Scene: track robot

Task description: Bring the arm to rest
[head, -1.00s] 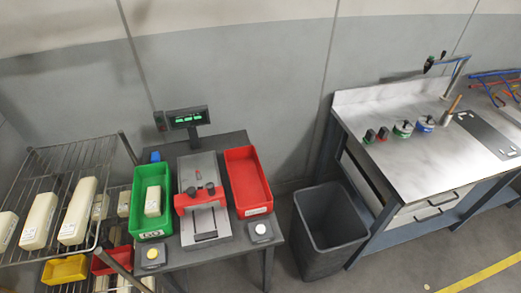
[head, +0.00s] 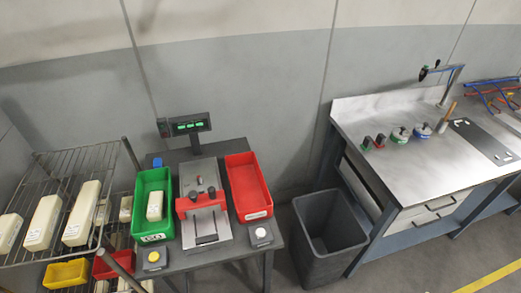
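Neither of my arms nor grippers shows in the head view. The dark grey table (head: 258,157) ahead carries a grey device with a red clamp part (head: 201,203) in its middle. A green bin (head: 153,182) with one pale block (head: 155,206) in it stands on the device's left. A red bin (head: 248,184) on its right looks empty. A yellow button (head: 154,257) and a white button (head: 261,234) sit at the table's front. A display with green digits (head: 188,125) stands at the back.
A wire rack (head: 80,160) with several pale blocks, a yellow bin (head: 66,273) and a red bin (head: 113,264) stands at the left. A dark waste bin (head: 328,238) stands on the floor between the table and a metal-topped workbench (head: 420,175) at the right.

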